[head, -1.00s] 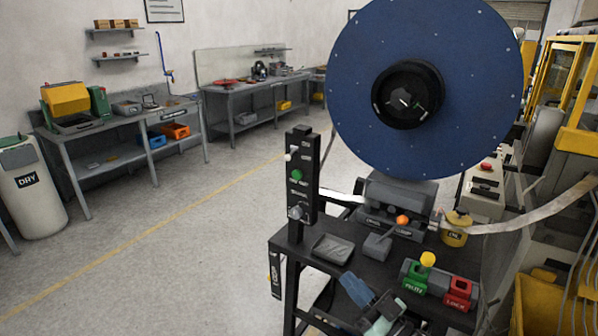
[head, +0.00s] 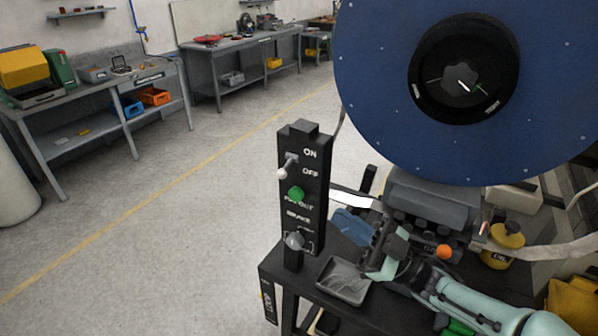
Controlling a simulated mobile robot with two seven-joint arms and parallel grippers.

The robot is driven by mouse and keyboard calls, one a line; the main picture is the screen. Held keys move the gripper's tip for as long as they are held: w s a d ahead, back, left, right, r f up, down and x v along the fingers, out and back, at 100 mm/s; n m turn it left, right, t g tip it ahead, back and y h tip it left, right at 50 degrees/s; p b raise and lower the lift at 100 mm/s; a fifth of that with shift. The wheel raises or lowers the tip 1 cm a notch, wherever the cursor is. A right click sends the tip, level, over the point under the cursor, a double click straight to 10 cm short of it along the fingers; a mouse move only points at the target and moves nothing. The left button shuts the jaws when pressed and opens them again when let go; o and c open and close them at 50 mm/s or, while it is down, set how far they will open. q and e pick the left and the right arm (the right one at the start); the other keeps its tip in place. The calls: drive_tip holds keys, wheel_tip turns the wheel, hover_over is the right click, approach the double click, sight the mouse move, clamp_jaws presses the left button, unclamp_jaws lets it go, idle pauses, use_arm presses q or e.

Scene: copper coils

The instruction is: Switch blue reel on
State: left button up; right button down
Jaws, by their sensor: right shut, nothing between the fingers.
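The blue reel (head: 385,110) fills the upper right, with a black hub (head: 464,68). A black upright switch panel (head: 305,180) stands on the cart's left side. Its white-tipped toggle lever (head: 282,173) slants down and left, its tip level with the OFF label, below ON. A green button (head: 296,195) and a grey knob (head: 295,241) sit lower on the panel. My right gripper (head: 345,220) is shut and empty, just right of the panel's lower half, apart from the lever. My left gripper is not in view.
A grey tray (head: 345,281) lies on the dark cart top below my right gripper. A grey unit (head: 430,203) with an orange knob (head: 444,252) and a yellow oil can (head: 503,240) stand to the right. Open floor lies left of the panel.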

sight(287, 166)
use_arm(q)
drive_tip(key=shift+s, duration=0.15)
use_arm(e)
drive_tip(key=shift+s+r, duration=0.1)
drive_tip(key=shift+s, duration=0.1)
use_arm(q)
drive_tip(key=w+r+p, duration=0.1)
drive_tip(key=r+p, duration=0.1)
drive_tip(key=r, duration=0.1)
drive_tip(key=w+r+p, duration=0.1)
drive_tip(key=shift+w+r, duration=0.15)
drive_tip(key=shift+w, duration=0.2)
use_arm(e)
drive_tip(key=x, duration=1)
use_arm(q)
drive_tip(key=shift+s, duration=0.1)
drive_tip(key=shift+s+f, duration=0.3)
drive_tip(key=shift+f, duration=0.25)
use_arm(e)
drive_tip(key=shift+s+a+r+m+t, duration=0.15)
drive_tip(key=shift+m+t, duration=0.25)
drive_tip(key=shift+m, duration=0.3)
